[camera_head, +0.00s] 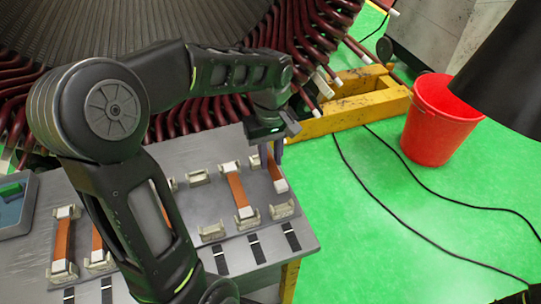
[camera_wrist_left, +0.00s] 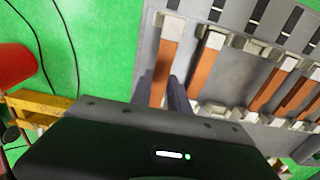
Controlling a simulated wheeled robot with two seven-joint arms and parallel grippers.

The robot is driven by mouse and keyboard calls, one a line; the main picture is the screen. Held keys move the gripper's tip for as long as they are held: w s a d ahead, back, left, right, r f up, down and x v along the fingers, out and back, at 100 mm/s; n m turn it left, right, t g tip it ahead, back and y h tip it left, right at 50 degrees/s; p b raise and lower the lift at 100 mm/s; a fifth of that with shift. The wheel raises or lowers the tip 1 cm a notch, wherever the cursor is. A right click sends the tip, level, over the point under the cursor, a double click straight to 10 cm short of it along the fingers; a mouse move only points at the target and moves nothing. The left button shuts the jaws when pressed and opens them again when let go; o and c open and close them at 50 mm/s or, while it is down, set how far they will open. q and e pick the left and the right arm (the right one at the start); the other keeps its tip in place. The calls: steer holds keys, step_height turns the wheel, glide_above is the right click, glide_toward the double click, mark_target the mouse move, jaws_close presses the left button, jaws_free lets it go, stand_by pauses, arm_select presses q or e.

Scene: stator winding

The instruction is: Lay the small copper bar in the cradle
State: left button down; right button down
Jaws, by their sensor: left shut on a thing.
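My left gripper (camera_head: 275,150) is shut on a small copper bar (camera_head: 275,171) with a pale end, at the right side of the grey table. In the left wrist view the fingers (camera_wrist_left: 160,90) are on both sides of this bar (camera_wrist_left: 166,57). A pale cradle block (camera_head: 282,211) lies just in front of the bar's near pale end; in the head view a gap shows between them. The bar's far end is hidden by my gripper. I cannot tell how high the bar is above the table. My right gripper is not in view.
Another copper bar (camera_head: 237,190) lies in cradle blocks just left of the held one. More bars (camera_head: 62,240) lie at the table's left. An empty block (camera_head: 212,231) stands between. A yellow beam (camera_head: 350,110) and red bucket (camera_head: 440,120) are beyond the table.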

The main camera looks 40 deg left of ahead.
arm_select(q)
steer(key=shift+f, duration=0.1)
steer(key=shift+f+b, duration=2.75)
steer(key=shift+f, duration=0.75)
steer(key=c, duration=1.2)
jaws_free()
steer(key=shift+o, duration=0.2)
steer(key=shift+r, duration=0.1)
step_height(320, 180, up, 8)
steer(key=shift+f, duration=0.15)
